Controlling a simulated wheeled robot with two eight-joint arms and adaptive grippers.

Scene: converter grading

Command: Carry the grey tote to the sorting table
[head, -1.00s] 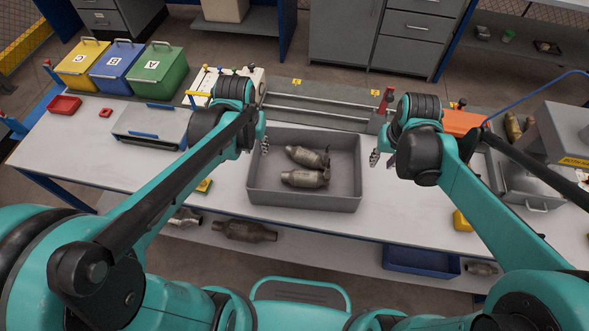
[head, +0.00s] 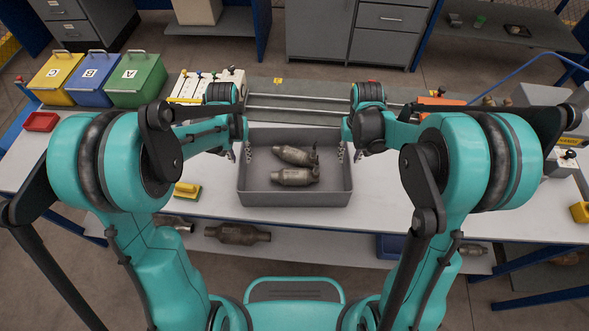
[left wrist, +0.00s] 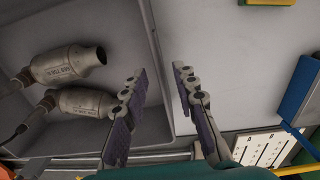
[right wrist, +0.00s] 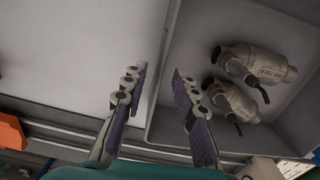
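The grey tote (head: 295,199) sits on the white-topped table (head: 375,205), holding two metal converters (head: 296,177) lying on their sides. My left gripper (head: 241,151) is at the tote's left wall. In the left wrist view its fingers (left wrist: 160,73) are apart, one on each side of the tote's rim. My right gripper (head: 347,153) is at the right wall. In the right wrist view its fingers (right wrist: 158,72) are apart, also on either side of the rim. I cannot tell whether any finger touches the wall. Which table is the sorting table is not clear.
Yellow (head: 57,80), blue (head: 95,80) and green (head: 136,80) lidded bins stand at the back left. A lower shelf (head: 310,236) holds another converter (head: 238,234). Rails (head: 300,108) run behind the tote.

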